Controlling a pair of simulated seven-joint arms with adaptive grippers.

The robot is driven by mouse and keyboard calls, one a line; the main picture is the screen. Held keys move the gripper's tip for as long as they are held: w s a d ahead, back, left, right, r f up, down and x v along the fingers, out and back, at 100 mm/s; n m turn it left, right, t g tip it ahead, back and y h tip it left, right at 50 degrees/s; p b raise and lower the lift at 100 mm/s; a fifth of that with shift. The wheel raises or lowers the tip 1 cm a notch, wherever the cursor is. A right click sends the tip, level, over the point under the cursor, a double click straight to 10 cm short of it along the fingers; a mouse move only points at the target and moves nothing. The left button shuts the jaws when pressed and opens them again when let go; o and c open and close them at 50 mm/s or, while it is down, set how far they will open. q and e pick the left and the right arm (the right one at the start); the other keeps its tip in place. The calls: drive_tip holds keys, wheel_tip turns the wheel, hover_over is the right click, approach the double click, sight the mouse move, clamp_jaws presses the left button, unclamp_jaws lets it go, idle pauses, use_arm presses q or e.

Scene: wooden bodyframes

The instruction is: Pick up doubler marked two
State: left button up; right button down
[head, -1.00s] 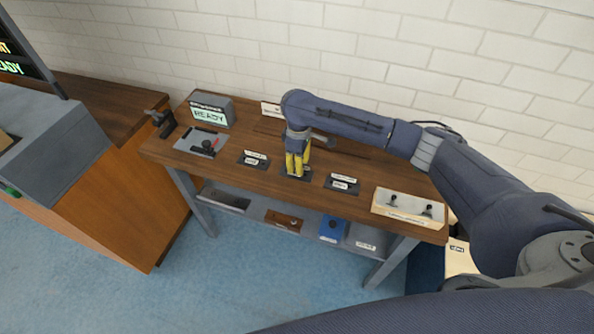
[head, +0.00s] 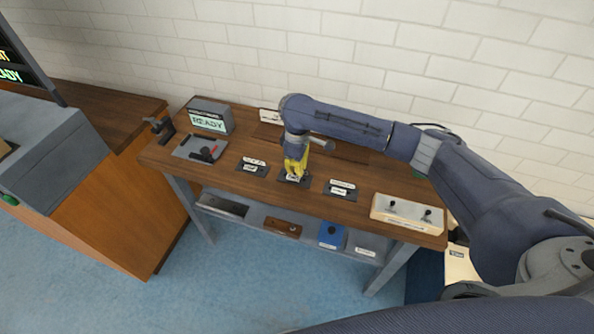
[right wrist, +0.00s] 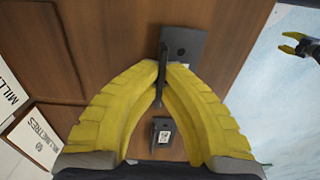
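Three dark plates with small labelled pieces lie in a row on the wooden bench: left (head: 253,166), middle (head: 291,180) and right (head: 341,190). Their markings are too small to read. My right gripper (head: 294,174), with yellow fingers, is down at the middle plate. In the right wrist view its fingertips (right wrist: 163,72) meet on both sides of a thin dark upright piece (right wrist: 162,58), apparently the doubler. A dark plate (right wrist: 188,45) lies behind it. My left gripper (right wrist: 291,43) shows small at the right wrist view's edge, fingers apart, over the floor; it is outside the head view.
A READY display (head: 208,118) and a grey fixture with a red part (head: 201,149) stand at bench left. A pale switch box (head: 407,214) is at the right. A lower shelf holds a blue box (head: 331,236) and a brown block (head: 283,227). Millimetre signs (right wrist: 35,140) stand behind.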

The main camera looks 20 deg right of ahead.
wheel_tip(320, 180, up, 25)
idle(1.1)
